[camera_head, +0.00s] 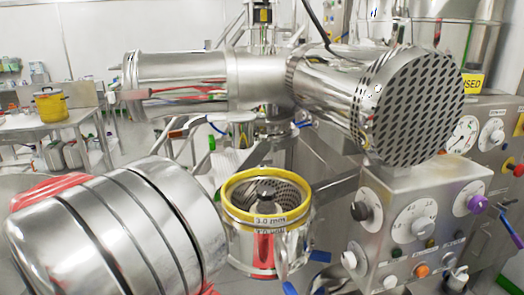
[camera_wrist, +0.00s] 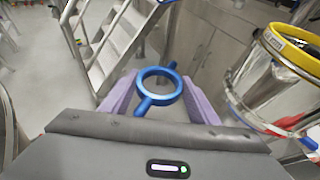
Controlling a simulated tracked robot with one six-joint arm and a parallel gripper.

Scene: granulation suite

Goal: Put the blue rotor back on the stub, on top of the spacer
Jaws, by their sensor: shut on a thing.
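The blue rotor (camera_wrist: 152,101), a ring with short bars sticking out, is held between the purple fingers of my gripper (camera_wrist: 160,98) in the wrist view. It hangs above the floor, apart from the mill housing. The housing, with a yellow rim (camera_head: 236,179) and a "3.0 mm" label, stands low in the middle of the head view. Inside its perforated screen a short dark-topped stub (camera_head: 265,191) stands upright. I cannot make out the spacer on it. The yellow rim also shows at the right of the wrist view (camera_wrist: 290,47). My gripper is not clearly visible in the head view.
A control panel (camera_head: 421,222) with knobs stands right of the housing. A large perforated drum end (camera_head: 408,105) and steel pipework overhang behind it. In the wrist view, metal steps (camera_wrist: 108,45) and a cabinet (camera_wrist: 205,50) lie beyond my gripper. A table (camera_head: 45,121) stands far left.

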